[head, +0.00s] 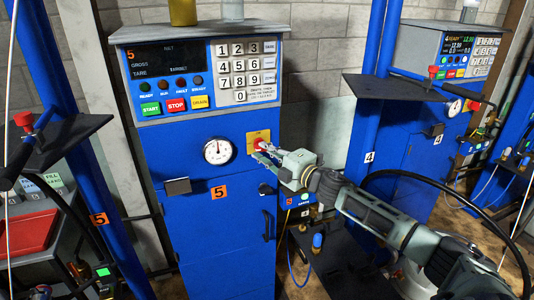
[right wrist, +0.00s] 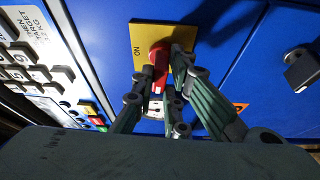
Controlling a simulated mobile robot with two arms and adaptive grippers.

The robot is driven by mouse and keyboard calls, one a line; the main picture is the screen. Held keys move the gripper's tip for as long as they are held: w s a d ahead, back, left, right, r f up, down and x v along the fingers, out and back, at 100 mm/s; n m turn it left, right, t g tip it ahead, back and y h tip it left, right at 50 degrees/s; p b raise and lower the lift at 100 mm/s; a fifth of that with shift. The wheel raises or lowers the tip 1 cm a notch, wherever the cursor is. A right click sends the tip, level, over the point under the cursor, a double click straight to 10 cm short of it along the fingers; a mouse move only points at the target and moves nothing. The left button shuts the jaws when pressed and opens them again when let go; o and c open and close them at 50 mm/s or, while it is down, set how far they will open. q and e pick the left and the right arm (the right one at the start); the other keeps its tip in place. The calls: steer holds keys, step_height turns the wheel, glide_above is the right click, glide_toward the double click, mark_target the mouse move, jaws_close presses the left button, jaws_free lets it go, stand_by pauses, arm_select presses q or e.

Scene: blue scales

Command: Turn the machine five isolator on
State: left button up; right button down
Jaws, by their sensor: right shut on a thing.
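Machine five is the blue cabinet (head: 180,225) with an orange 5 label, in the middle of the head view. Its isolator has a yellow plate (head: 252,134) and a red handle (right wrist: 159,56) on the front, right of the round gauge. In the right wrist view, the plate (right wrist: 142,36) has ON printed at its left edge. The red handle runs roughly up and down there, not toward ON. My right gripper (head: 266,149) is shut on the red handle, its fingers (right wrist: 165,70) on either side. My left gripper is out of view.
The control panel (head: 200,75) above has a keypad and a mostly dark display showing a red 5. A door handle (head: 267,226) and a small grey box (head: 176,186) stick out of the cabinet. Machine four (head: 435,110) stands at the right, its display lit.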

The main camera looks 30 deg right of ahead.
steer(key=shift+w+a+f+m+t+h+b, duration=0.15)
steer(key=shift+m+t+h+b, duration=0.85)
steer(key=shift+m, duration=2.6)
steer(key=shift+s+a+f+m+t+h+b, duration=0.1)
steer(key=shift+m+t+h+b, duration=0.15)
steer(key=shift+m+h+b, duration=2.35)
steer(key=shift+w+a+f+m+t+h+b, duration=0.25)
steer(key=shift+m+t, duration=0.4)
steer(key=shift+m, duration=3.95)
steer(key=shift+s+d+r+h, duration=0.15)
steer(key=shift+s+h, duration=0.1)
steer(key=c, duration=1.8)
jaws_free()
steer(key=shift+o, duration=0.2)
steer(key=v, duration=1.2)
